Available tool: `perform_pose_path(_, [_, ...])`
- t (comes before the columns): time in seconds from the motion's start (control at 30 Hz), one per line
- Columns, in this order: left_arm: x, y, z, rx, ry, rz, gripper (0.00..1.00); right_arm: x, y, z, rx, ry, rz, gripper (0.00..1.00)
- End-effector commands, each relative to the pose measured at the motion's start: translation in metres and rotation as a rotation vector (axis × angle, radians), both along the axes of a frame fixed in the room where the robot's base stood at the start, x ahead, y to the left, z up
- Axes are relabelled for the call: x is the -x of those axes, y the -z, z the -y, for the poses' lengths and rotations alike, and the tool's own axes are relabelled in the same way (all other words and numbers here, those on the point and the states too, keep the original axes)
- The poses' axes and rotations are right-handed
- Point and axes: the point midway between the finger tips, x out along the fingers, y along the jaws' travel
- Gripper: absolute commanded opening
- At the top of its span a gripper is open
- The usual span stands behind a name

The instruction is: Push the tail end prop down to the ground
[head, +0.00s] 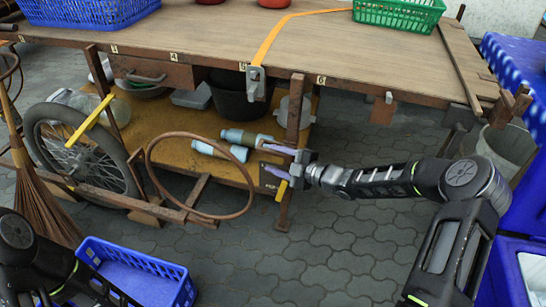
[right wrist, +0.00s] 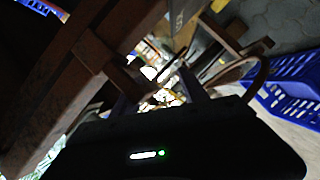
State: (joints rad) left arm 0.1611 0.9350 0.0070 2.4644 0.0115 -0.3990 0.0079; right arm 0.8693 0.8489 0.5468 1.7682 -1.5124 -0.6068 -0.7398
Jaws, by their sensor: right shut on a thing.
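The wooden cart (head: 190,45) spans the head view, with a rusty upright post (head: 295,120) under its near edge. My right gripper (head: 278,155) reaches in from the right at this post, fingers pointing left. It is shut on what I take to be the tail end prop (head: 283,200), a rusty leg with a yellow piece beside it, standing at the paving. The fingers hide the grip. The right wrist view is dark; my right gripper (right wrist: 158,95) shows its two fingers there, close to brown timber. My left arm is at the lower left; its gripper is out of frame.
A rusty hoop (head: 200,217) and a spoked wheel (head: 85,160) stand left of my gripper. Two bottles (head: 233,137) lie on the lower shelf behind. A blue crate (head: 140,275) sits on the ground at lower left. Paving (head: 340,250) below my right arm is clear.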

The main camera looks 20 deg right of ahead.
Motion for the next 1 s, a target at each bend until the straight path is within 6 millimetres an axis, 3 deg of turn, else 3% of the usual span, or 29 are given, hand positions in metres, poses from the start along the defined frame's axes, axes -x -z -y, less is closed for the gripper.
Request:
perform_pose_path(0.03, [0.0, -0.003, 0.0, 0.0, 0.0, 0.0, 0.33, 0.007, 0.007, 0.007, 0.005, 0.008, -0.02, 0.35])
perform_pose_path(1.0, [0.0, -0.031, 0.0, 0.0, 0.0, 0.0, 0.33, 0.061, -0.011, 0.045, 0.005, 0.008, -0.014, 0.35])
